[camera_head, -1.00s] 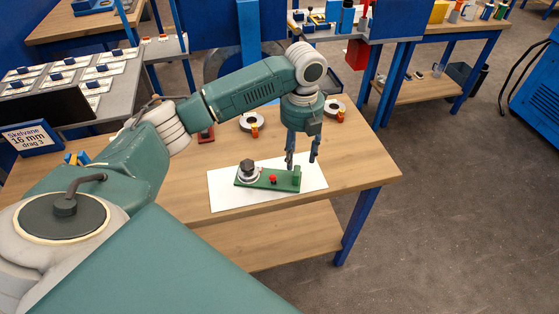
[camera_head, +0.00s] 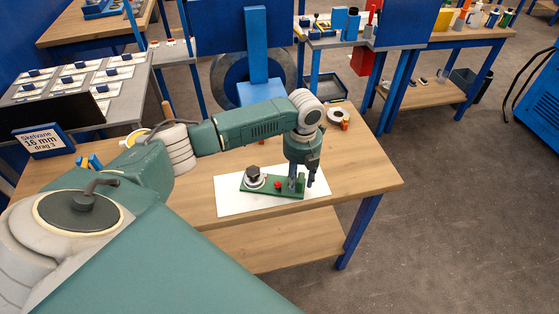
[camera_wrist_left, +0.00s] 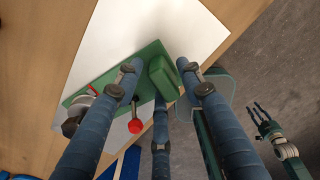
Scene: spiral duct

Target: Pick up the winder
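The winder (camera_head: 262,188) has a long green base with a dark-topped grey round part at its left, a red knob and a green upright block at its right end. It lies on a white sheet (camera_head: 230,203) on the wooden table. My left gripper (camera_head: 302,182) is low over the block end, pointing down. In the left wrist view the green block (camera_wrist_left: 166,78) shows between the spread fingers of my left gripper (camera_wrist_left: 161,72), with gaps beside it. My right gripper (camera_wrist_left: 258,113) shows at the right of that view, empty, its fingers apart.
The wooden table (camera_head: 345,165) has free room right of the sheet. A grey disc with an orange part (camera_head: 338,116) sits at its back edge. A sign (camera_head: 44,139) and a grey bench (camera_head: 110,80) with white cards stand at left.

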